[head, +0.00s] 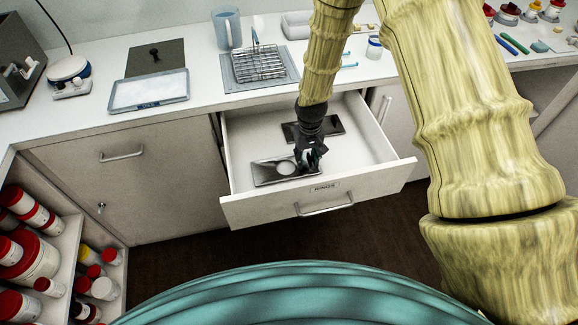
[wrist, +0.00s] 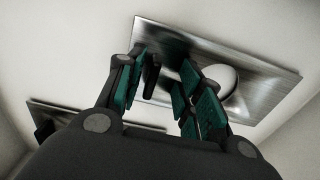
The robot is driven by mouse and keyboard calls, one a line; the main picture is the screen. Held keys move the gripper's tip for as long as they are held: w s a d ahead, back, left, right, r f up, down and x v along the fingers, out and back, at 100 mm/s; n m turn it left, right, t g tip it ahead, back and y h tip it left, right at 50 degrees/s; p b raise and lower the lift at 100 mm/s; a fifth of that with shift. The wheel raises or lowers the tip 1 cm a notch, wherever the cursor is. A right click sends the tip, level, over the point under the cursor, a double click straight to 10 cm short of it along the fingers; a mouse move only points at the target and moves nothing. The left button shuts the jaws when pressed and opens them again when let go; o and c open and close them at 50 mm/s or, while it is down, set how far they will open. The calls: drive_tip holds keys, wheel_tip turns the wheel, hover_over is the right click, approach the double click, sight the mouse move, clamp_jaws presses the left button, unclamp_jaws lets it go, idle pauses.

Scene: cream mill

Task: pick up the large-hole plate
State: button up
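The large-hole plate (head: 264,174) is a shiny metal rectangle lying in the front part of the open drawer. Its big round hole shows the white drawer bottom. In the wrist view the plate (wrist: 270,82) fills the upper right, with a dark upright handle (wrist: 151,76) on it. My gripper (head: 308,160) is low over the plate's right end. In the wrist view my gripper (wrist: 162,98) is open, its teal-padded fingers apart with the handle between them. A gap shows beside the handle. The fingers hide part of the plate.
A second metal plate (head: 328,124) lies behind in the drawer, also with a dark handle in the wrist view (wrist: 43,130). The drawer walls (head: 240,208) surround both. On the counter are a wire rack (head: 258,66), a tray (head: 148,92) and a blue jug (head: 226,28).

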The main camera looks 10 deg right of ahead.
drive_tip(key=shift+s+f, duration=0.1)
drive_tip(key=shift+f, duration=0.05)
clamp_jaws()
